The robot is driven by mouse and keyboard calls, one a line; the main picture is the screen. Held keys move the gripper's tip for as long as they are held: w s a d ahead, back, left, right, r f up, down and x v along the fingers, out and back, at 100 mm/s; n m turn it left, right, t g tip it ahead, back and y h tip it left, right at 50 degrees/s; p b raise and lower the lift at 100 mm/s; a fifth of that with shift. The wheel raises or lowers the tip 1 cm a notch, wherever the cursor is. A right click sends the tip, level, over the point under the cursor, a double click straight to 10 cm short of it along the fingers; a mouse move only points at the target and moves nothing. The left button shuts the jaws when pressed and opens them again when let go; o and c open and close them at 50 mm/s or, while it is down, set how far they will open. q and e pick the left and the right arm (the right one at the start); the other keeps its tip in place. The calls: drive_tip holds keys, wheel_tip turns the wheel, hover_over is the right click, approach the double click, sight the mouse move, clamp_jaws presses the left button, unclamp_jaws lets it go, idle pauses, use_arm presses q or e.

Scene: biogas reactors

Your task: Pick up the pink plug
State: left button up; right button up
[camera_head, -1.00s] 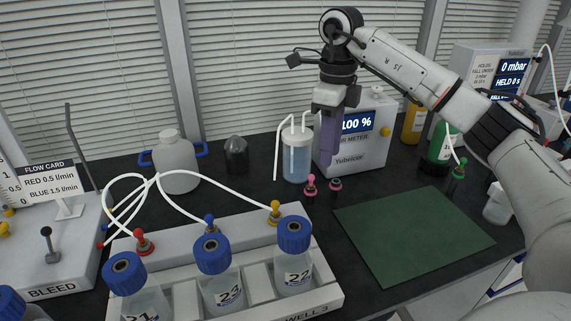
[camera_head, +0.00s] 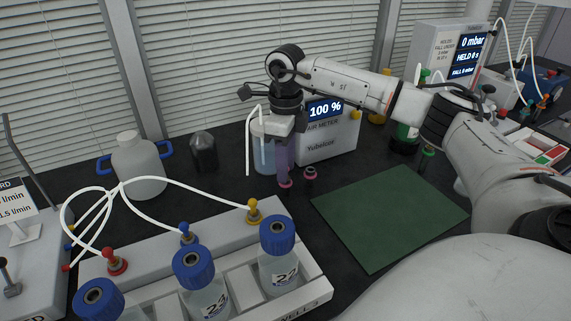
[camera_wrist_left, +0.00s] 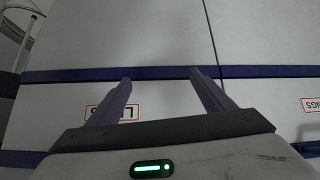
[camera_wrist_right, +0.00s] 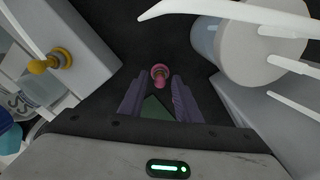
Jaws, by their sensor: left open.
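The pink plug (camera_wrist_right: 160,74) stands upright on the dark bench, just beyond the fingertips of my right gripper (camera_wrist_right: 158,82) in the right wrist view. A gap shows between these purple fingers, and they hold nothing that I can see. In the head view my right gripper (camera_head: 284,168) points down over the plug, whose pink base (camera_head: 285,184) shows under the fingers; its upper part is hidden. A darker plug with a pinkish base (camera_head: 310,174) stands just right of it. My left gripper (camera_wrist_left: 160,76) is open and empty, in front of white, labelled panels with a blue band.
The air meter (camera_head: 330,140) and a clear vessel (camera_head: 262,155) with white tubes stand close behind the right gripper. The bottle rack (camera_head: 318,285) is in front on the left. A green mat (camera_head: 385,215) lies clear on the right.

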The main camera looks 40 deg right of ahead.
drive_tip(key=shift+f, duration=0.2)
clamp_jaws()
drive_tip(key=shift+r, duration=0.15)
